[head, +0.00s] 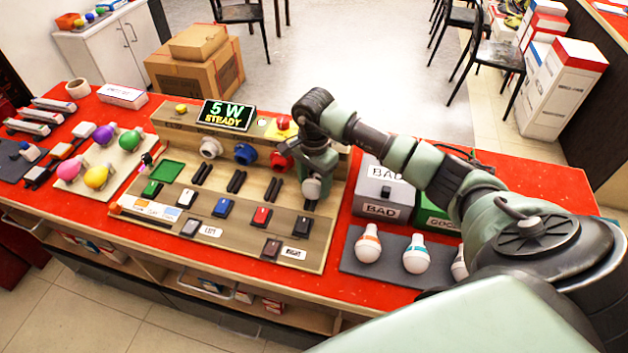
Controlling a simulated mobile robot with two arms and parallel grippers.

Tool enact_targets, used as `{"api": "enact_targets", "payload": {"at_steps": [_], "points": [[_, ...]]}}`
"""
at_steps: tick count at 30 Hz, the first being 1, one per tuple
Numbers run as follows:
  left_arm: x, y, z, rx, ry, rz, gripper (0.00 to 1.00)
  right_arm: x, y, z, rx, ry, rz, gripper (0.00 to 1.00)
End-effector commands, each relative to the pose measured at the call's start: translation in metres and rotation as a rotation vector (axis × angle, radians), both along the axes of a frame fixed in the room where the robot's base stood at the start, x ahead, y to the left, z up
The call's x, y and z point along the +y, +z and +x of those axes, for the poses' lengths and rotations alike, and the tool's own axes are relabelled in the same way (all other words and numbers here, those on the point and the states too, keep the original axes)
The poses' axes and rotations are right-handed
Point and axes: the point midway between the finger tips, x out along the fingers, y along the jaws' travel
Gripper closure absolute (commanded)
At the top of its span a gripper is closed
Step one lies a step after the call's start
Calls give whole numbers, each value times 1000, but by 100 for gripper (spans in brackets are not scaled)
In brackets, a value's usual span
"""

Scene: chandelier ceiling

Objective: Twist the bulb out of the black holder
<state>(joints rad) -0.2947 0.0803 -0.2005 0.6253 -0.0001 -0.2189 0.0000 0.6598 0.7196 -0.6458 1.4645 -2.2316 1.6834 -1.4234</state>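My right gripper (318,168) points down at the right end of the wooden test board (225,240). A pale round shape (313,188), which looks like a bulb, shows directly under it; whether the fingers grip it is hidden. The black holder is not visible; my gripper and wrist cover the spot right of the red holder (282,160). The white holder (209,147) and blue holder (245,153) stand in the same row to the left. My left gripper is out of view.
A display (226,115) reads "5 W STEADY". A grey BAD box (384,192) and a partly covered green box (433,218) stand at right. White bulbs (416,253) lie on a dark mat in front of them. Coloured bulbs (103,135) lie at left. My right arm spans the right side.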

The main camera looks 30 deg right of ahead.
Motion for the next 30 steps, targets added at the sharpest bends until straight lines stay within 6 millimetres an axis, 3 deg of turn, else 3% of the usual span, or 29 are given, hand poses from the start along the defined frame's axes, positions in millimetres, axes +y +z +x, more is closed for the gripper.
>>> {"api": "enact_targets", "payload": {"at_steps": [1, 4, 30], "points": [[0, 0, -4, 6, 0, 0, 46, 0, 0, 0, 0, 0, 0, 59], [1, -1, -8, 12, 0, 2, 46, 0, 0, 0, 0, 0, 0, 86], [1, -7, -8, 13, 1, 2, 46, 2, 0, 2, 135, 0, -115, 86]]}}
